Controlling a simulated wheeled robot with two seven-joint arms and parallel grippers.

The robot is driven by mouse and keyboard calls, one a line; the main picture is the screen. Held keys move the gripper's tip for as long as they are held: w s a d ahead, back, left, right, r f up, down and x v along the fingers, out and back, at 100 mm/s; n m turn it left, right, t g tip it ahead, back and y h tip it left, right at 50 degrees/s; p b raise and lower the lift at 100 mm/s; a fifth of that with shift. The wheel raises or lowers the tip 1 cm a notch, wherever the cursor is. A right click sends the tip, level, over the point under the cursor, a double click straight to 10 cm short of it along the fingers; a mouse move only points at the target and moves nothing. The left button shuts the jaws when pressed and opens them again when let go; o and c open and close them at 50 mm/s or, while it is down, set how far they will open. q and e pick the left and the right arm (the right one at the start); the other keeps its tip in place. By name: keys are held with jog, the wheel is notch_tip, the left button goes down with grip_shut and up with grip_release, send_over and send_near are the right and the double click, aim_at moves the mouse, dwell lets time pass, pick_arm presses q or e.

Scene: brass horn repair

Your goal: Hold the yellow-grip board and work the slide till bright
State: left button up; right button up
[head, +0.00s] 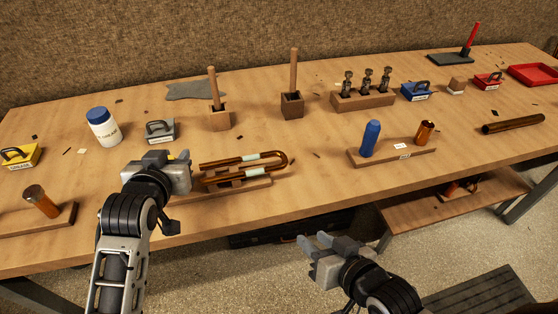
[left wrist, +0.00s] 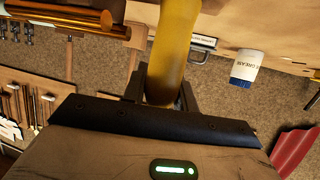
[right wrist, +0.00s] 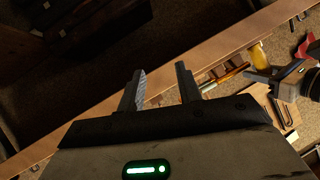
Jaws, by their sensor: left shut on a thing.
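My left gripper (head: 182,170) is shut on the yellow grip (left wrist: 175,50), which stands between its fingers in the left wrist view. In the head view my gripper hides most of the grip and the board's left end. The U-shaped slide (head: 284,160) lies just right of this gripper, over a wooden board (head: 240,190). Its tubes are brownish brass with pale bands, and its bend faces right. The tubes (left wrist: 60,12) also show at the upper left of the left wrist view. My right gripper (head: 318,258) is open and empty, in front of the table's front edge.
A blue-capped jar (head: 104,128), a grey block (head: 160,131) and wooden holders (head: 219,118) stand behind the slide. A wooden base (head: 400,154) with a blue upright piece (head: 370,138) stands to its right. A lower shelf (head: 440,205) is under the table.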

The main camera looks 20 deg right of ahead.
aim_at(286, 160)
jog(key=w+d+r+m+t+y, duration=0.1)
jog(key=w+d+r+m+t, duration=0.15)
jog(key=w+r+m, duration=0.4)
jog(key=shift+m+t, duration=0.25)
jog(key=w+a, duration=0.1)
jog(key=w, duration=0.2)
jog(key=w+a, duration=0.2)
jog(key=w, duration=0.1)
jog(key=w+a, duration=0.1)
jog(key=w, duration=0.2)
jog(key=shift+w+a+r, duration=0.2)
jog(key=shift+w+a, duration=0.1)
jog(key=shift+a, duration=0.05)
